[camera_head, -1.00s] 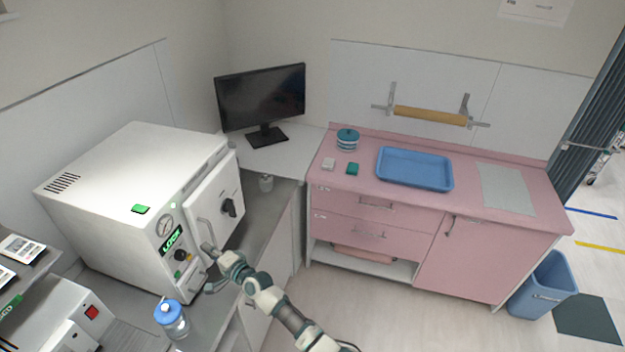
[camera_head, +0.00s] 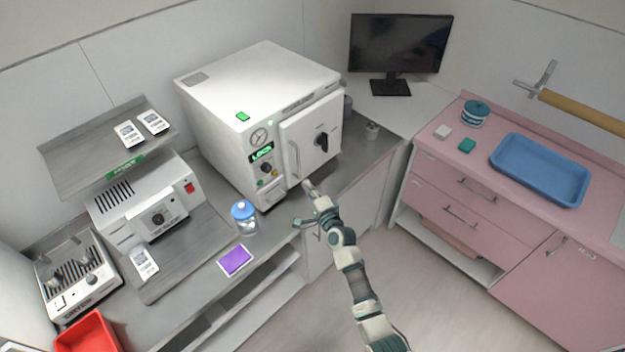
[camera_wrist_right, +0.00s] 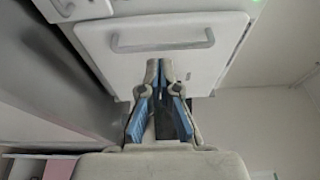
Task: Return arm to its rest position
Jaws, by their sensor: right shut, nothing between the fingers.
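My right arm comes up from the bottom of the head view. Its gripper (camera_head: 307,186) is in front of the lower part of the white autoclave's (camera_head: 262,110) closed door (camera_head: 312,139). In the right wrist view the gripper (camera_wrist_right: 159,68) has its fingertips together with nothing between them, just below the door handle (camera_wrist_right: 162,42). I cannot tell whether the tips touch the door. The autoclave's green display appears to read LOCK. My left gripper does not show.
A blue-lidded jar (camera_head: 245,217) and a purple pad (camera_head: 235,261) are on the grey counter left of my arm. A sealing machine (camera_head: 150,205) stands further left. The pink cabinet (camera_head: 470,215) with a blue tray (camera_head: 541,168) is at right. Floor between is clear.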

